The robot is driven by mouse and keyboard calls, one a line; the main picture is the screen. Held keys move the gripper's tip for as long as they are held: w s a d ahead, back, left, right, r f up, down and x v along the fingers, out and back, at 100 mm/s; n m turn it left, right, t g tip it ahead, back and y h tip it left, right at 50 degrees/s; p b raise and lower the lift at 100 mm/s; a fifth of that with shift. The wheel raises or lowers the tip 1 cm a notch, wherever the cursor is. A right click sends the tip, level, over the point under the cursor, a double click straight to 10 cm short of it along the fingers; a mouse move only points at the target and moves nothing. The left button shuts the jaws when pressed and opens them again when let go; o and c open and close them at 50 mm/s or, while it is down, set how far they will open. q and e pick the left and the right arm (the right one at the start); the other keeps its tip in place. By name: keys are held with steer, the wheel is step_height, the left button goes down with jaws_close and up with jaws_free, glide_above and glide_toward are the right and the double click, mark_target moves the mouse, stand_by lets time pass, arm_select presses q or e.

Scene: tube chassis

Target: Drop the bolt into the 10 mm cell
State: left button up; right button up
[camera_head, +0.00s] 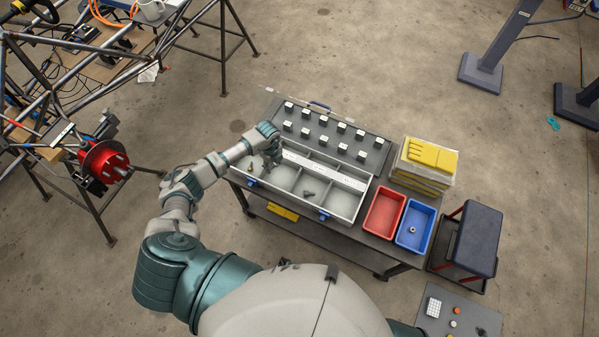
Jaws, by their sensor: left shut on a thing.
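An open sorting case (343,203) with pale cells lies on the workbench. My left gripper (270,163) is over the left cells of the case, pointing down. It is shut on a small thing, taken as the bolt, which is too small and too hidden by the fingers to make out. A small dark metal piece (308,194) lies in a front middle cell. Cell size labels are not readable here. My right gripper is out of view.
The case's open lid (325,119) carries several small labelled blocks. A red bin (384,213) and a blue bin (414,226) stand to the right, with yellow gloves (432,155) on a box behind. A dark stool (478,238) is farther right. A tube chassis (50,75) is at upper left.

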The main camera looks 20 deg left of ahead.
arm_select(q)
steer(key=o, duration=0.8)
steer(key=shift+a, duration=0.25)
steer(key=shift+o, duration=0.8)
steer(key=shift+a+f, duration=0.1)
steer(key=shift+a, duration=0.05)
step_height(320, 180, up, 12)
